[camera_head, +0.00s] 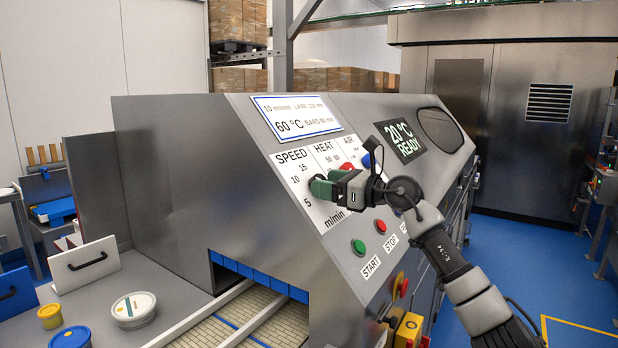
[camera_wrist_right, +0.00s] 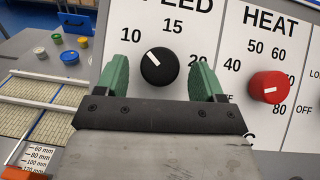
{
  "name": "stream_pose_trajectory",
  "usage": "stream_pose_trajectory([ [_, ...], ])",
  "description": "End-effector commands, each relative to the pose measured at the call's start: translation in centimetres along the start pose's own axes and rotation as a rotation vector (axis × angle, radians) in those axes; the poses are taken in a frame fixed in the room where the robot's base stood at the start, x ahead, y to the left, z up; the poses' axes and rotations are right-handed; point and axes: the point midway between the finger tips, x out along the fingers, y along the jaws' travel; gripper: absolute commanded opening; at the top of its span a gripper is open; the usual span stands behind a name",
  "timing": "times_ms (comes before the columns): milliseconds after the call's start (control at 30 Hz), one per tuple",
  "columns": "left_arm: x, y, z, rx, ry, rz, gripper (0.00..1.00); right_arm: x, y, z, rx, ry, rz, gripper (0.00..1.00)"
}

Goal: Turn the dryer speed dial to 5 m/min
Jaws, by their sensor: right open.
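The black SPEED dial (camera_wrist_right: 160,66) sits on the white label plate (camera_wrist_right: 210,30) in the right wrist view. Its white pointer line aims up and left, roughly at the 10 mark. In the head view the dial is hidden behind my right gripper (camera_head: 325,186), but the 5 mark (camera_head: 308,202) shows at lower left of the gripper. In the wrist view the two green fingers are open, one on each side of the dial, with visible gaps to it. My left gripper is not in view.
The red HEAT knob (camera_wrist_right: 268,87) is close to the right of the fingers. A blue knob (camera_head: 370,159) is near the gripper. The green START button (camera_head: 358,247) and red STOP button (camera_head: 380,226) are below. The display (camera_head: 399,140) reads 20 °C READY.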

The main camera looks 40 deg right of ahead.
Motion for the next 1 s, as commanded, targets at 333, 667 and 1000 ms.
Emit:
stream_pose_trajectory([
  [333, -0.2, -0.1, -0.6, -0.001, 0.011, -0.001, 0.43, 0.2, 0.0, 0.0, 0.000, -0.001, -0.004, 0.69],
  [667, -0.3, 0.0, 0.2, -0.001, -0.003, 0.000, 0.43, 0.2, 0.0, 0.0, 0.001, 0.000, -0.004, 0.34],
  [1000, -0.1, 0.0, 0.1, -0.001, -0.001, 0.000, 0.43, 0.2, -0.1, -0.1, -0.013, 0.000, 0.010, 0.19],
])
